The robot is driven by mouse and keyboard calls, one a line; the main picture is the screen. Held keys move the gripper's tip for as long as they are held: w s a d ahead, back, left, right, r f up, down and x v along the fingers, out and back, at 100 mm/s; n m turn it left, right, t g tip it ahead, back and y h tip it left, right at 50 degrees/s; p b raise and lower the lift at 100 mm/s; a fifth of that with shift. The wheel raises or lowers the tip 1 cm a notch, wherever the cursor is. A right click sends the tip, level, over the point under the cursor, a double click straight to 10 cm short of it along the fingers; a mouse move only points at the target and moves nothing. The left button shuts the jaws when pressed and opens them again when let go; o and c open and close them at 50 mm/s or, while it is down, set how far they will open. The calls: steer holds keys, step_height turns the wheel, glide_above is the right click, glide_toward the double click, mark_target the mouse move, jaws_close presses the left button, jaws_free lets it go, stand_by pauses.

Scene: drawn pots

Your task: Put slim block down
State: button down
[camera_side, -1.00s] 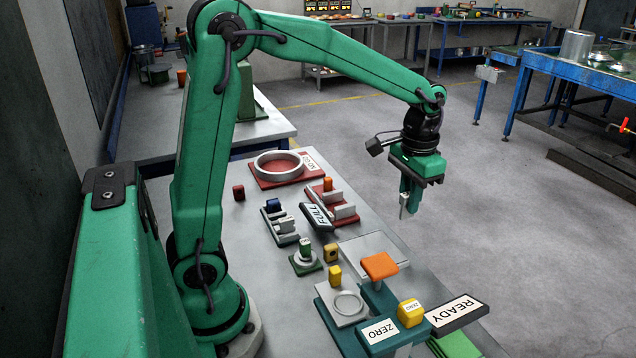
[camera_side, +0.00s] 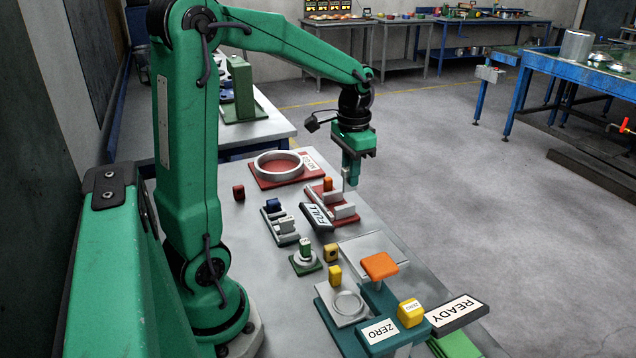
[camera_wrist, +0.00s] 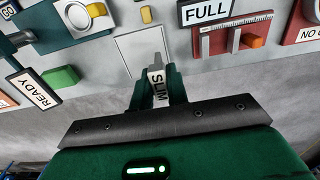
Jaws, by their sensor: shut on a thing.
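My gripper (camera_side: 348,180) is shut on the slim block (camera_side: 345,174), a thin grey piece that points down from the fingers in the side view. In the wrist view the block (camera_wrist: 158,86) carries the word SLIM and sits between the two green fingers of my gripper (camera_wrist: 157,78). In the side view the block shows just behind and above the red holder (camera_side: 318,200) with grey blocks and an orange block. Whether the slim block touches anything below cannot be told from that view; in the wrist view it appears apart from the holder (camera_wrist: 292,38).
A FULL sign (camera_side: 317,217) stands beside the red holder. A bare pale plate (camera_side: 360,245) lies nearer the camera. A grey ring (camera_side: 257,163) on a red base is at the back.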

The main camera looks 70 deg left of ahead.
steer(key=s+a, duration=0.7)
steer(key=shift+s+a, duration=0.2)
steer(key=shift+s, duration=0.15)
steer(key=shift+f, duration=0.1)
steer(key=s+a+f, duration=0.4)
steer(key=a+f, duration=0.3)
steer(key=a, duration=0.3)
steer(key=shift+s+a, duration=0.3)
steer(key=shift+a, duration=0.1)
steer(key=shift+f, duration=2)
steer(key=shift+f, duration=0.35)
steer(key=c, duration=1.4)
jaws_free()
steer(key=shift+o, duration=0.2)
